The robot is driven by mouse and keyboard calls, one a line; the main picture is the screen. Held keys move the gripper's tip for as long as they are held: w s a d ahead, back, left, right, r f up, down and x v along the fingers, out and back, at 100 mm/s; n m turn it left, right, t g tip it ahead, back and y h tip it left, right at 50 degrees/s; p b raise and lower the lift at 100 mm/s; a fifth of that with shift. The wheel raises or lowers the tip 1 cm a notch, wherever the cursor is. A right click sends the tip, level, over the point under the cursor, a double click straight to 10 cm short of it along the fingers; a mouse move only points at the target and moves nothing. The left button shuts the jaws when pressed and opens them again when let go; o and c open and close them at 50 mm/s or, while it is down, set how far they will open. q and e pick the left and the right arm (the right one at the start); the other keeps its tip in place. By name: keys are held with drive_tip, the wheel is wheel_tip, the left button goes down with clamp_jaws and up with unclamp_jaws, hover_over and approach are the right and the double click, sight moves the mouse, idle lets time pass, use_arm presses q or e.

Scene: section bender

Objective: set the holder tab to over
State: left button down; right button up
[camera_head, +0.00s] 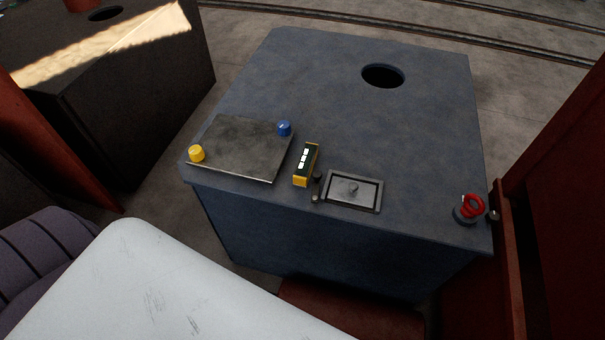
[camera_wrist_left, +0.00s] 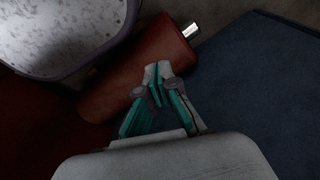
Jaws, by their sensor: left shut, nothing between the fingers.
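A blue-grey cabinet (camera_head: 290,80) stands ahead in the head view, with its controls along the near edge of the top. A framed recessed panel (camera_head: 329,203) with a small round metal piece (camera_head: 353,187) inside lies right of the middle. Beside it are two small dark pegs (camera_head: 317,188) and a yellow-edged block (camera_head: 298,181) with white keys. I cannot tell which piece is the holder tab or how it is set. My left gripper (camera_wrist_left: 157,72) shows only in the left wrist view, shut and empty, over a dark red bar (camera_wrist_left: 110,90). My right gripper is not in view.
A dark plate (camera_head: 240,148) with a yellow knob (camera_head: 197,153) and a blue knob (camera_head: 284,128) lies on the left of the top. The back half is clear around a round hole (camera_head: 383,76).

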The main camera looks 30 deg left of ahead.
use_arm(q)
drive_tip(key=w+r+n+t+h, duration=0.15)
drive_tip(key=w+r, duration=0.25)
drive_tip(key=r, duration=0.9)
drive_tip(key=w+r+n, duration=0.3)
drive_tip(key=w+r, duration=0.2)
drive_tip(key=r, duration=0.9)
drive_tip(key=w+a+r+n+t+h, duration=0.2)
drive_tip(key=w+a+n, duration=0.4)
drive_tip(key=n, duration=0.6)
drive_tip(key=w+a+r+n+t+h+p, duration=0.1)
drive_tip(key=w+a+r+n+t+h, duration=0.2)
drive_tip(key=w+a+n, duration=0.4)
wheel_tip(320, 180, up, 2)
drive_tip(key=w+n+h, duration=0.1)
drive_tip(key=n, duration=0.5)
drive_tip(key=shift+w+r, duration=0.2)
drive_tip(key=shift+w, duration=0.2)
drive_tip(key=shift+t+h, duration=0.25)
approach(316, 186)
drive_tip(key=shift+w+a, duration=0.4)
drive_tip(key=shift+w, duration=0.35)
drive_tip(key=w+d, duration=0.2)
drive_tip(key=shift+w+d+f, duration=0.1)
drive_tip(key=shift+w+d, duration=0.1)
drive_tip(key=shift+w, duration=0.1)
drive_tip(key=shift+w+d+f+p, duration=0.1)
drive_tip(key=shift+w+d+p, duration=0.2)
drive_tip(key=shift+w+d, duration=0.05)
